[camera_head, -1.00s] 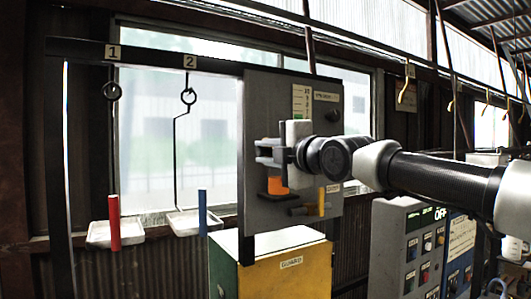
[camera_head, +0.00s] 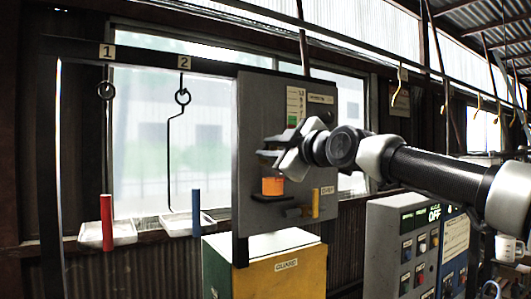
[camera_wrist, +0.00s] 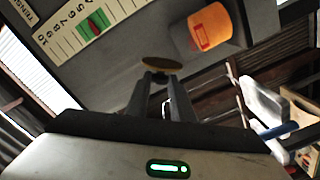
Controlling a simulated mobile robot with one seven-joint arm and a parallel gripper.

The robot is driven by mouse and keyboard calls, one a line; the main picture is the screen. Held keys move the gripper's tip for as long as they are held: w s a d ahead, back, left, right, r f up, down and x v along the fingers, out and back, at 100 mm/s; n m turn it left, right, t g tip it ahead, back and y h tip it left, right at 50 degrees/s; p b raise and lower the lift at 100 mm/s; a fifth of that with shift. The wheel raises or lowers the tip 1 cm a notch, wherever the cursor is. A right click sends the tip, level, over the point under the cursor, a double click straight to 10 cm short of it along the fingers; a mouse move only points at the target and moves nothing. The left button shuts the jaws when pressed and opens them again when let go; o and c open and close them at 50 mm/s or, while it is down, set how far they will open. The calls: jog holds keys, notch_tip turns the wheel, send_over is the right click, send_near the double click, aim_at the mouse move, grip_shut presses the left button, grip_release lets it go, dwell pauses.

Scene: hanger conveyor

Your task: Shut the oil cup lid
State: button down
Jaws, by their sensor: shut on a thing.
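The orange oil cup (camera_head: 273,186) sits on a dark bracket on the grey panel (camera_head: 252,110). It also shows at the top right of the wrist view (camera_wrist: 210,28). The lid, a thin brownish disc (camera_wrist: 162,63), is seen nearly edge-on at my fingertips, apart from the cup's body in that view. My gripper (camera_head: 268,146) is just above the cup, tilted, its fingers pointing left. In the wrist view my gripper (camera_wrist: 160,78) is shut on the lid, the fingers slightly apart. A hinge cannot be made out.
A yellow lever (camera_head: 315,204) stands right of the cup, low on the panel. A numbered scale (camera_wrist: 95,25) is above. A yellow and green guard box (camera_head: 275,262) stands below. Two white trays (camera_head: 122,232) hang at the left, and a control cabinet (camera_head: 400,240) stands at the right.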

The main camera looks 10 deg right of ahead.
jog(key=d+m, duration=0.1)
jog(key=m, duration=0.2)
jog(key=d+f+m+b, duration=0.1)
jog(key=m, duration=0.3)
jog(key=w+d+f+m+b, duration=0.1)
jog(key=m, duration=0.2)
jog(key=shift+d+m, duration=0.1)
jog(key=shift+m, duration=0.3)
dwell(0.3)
jog(key=c, duration=1.6)
grip_release()
jog(key=shift+o, duration=0.2)
jog(key=b+v, duration=0.4)
jog(key=v, duration=1.3)
jog(key=shift+s, duration=0.2)
